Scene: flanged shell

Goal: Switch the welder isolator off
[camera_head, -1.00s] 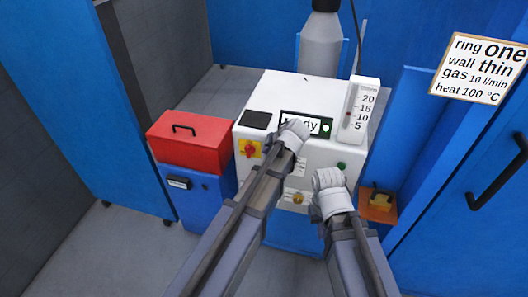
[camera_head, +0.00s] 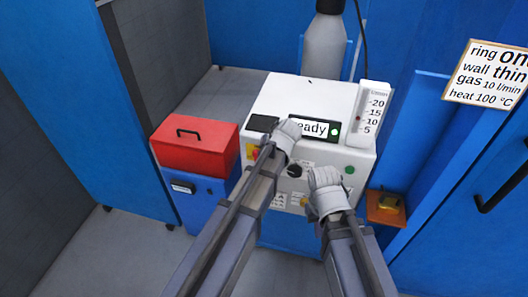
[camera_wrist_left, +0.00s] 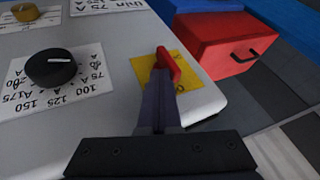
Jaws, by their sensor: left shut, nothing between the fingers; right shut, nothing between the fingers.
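The welder isolator is a red rotary handle on a yellow plate. It shows at the left of the welder's white front panel in the head view (camera_head: 252,152), partly covered by my left arm, and in the left wrist view (camera_wrist_left: 170,66). My left gripper (camera_wrist_left: 159,99) is shut and empty, its fingertips right beside the red handle; I cannot tell whether they touch it. In the head view its fingers are hidden. My right gripper (camera_head: 325,178) is shut and empty in front of the panel's lower right part. The white welder (camera_head: 300,92) has a display partly covered, reading "eady".
A black dial (camera_wrist_left: 50,67) sits beside the isolator. A red box (camera_head: 195,147) on a blue cabinet (camera_head: 200,198) stands left of the welder. A flow gauge (camera_head: 371,108) is on top at right, a gas bottle (camera_head: 322,45) behind. An orange bracket (camera_head: 386,208) is at right.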

